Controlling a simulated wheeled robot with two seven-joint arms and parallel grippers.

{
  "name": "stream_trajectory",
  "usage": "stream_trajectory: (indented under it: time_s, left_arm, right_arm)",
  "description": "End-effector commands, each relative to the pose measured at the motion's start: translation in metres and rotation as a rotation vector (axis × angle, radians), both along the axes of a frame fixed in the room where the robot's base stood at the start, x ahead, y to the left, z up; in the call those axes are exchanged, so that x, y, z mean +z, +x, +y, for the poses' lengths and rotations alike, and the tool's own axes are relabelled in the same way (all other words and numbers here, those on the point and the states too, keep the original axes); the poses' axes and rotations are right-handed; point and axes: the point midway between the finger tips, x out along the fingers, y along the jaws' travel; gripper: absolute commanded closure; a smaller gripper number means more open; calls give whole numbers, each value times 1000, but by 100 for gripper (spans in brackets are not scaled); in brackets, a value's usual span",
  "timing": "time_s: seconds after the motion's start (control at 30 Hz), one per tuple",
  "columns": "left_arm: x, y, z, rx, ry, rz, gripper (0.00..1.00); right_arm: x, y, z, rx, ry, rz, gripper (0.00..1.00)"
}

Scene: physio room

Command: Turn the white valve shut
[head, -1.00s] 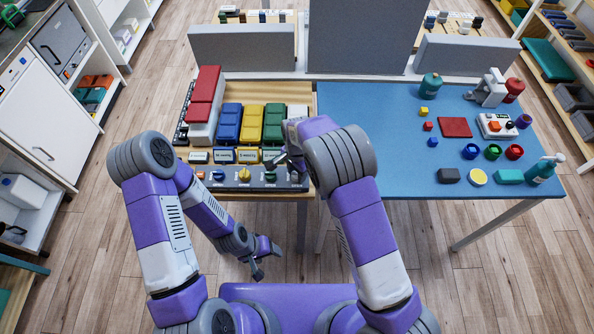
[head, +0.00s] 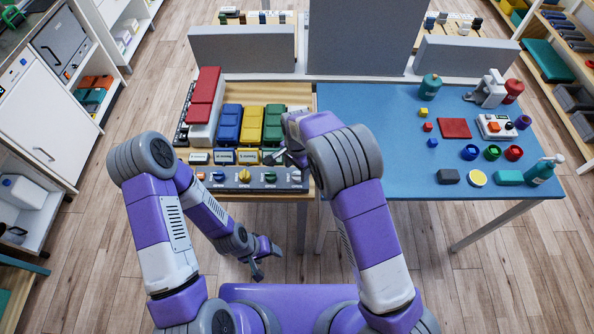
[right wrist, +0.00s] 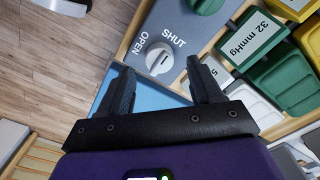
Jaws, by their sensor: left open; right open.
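The white valve (right wrist: 158,60) is a round knob on a grey panel, with the words OPEN and SHUT printed beside it in the right wrist view. I cannot tell for certain which word its mark points to. In the head view the white valve (head: 296,176) sits at the right end of the panel's row of knobs. My right gripper (head: 276,157) is open and empty, close to the panel. In the right wrist view its two fingers (right wrist: 160,76) are spread, with the valve showing beyond and between their tips. My left gripper (head: 266,259) is open and empty, low in front of the table.
Blue, yellow and green knobs share the grey panel (head: 230,178). Labelled blocks and coloured bins (head: 250,123) stand behind it. A red and white stack (head: 204,105) is at the left. The blue table (head: 370,150) on the right holds several small objects.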

Motion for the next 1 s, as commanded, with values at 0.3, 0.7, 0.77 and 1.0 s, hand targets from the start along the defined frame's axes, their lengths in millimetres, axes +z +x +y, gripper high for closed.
stream_trajectory:
  time_s: [0.3, 0.7, 0.77, 1.0]
  left_arm:
    - [6, 0, 0, 0, 0, 0, 35]
    - [6, 0, 0, 0, 0, 0, 35]
    - [6, 0, 0, 0, 0, 0, 35]
    - [6, 0, 0, 0, 0, 0, 35]
  right_arm:
    - [44, 1, 0, 0, -1, -2, 35]
    - [46, 0, 0, 0, -1, -1, 35]
    - [46, 0, 0, 0, -1, -1, 35]
    - [46, 0, 0, 0, 0, 0, 35]
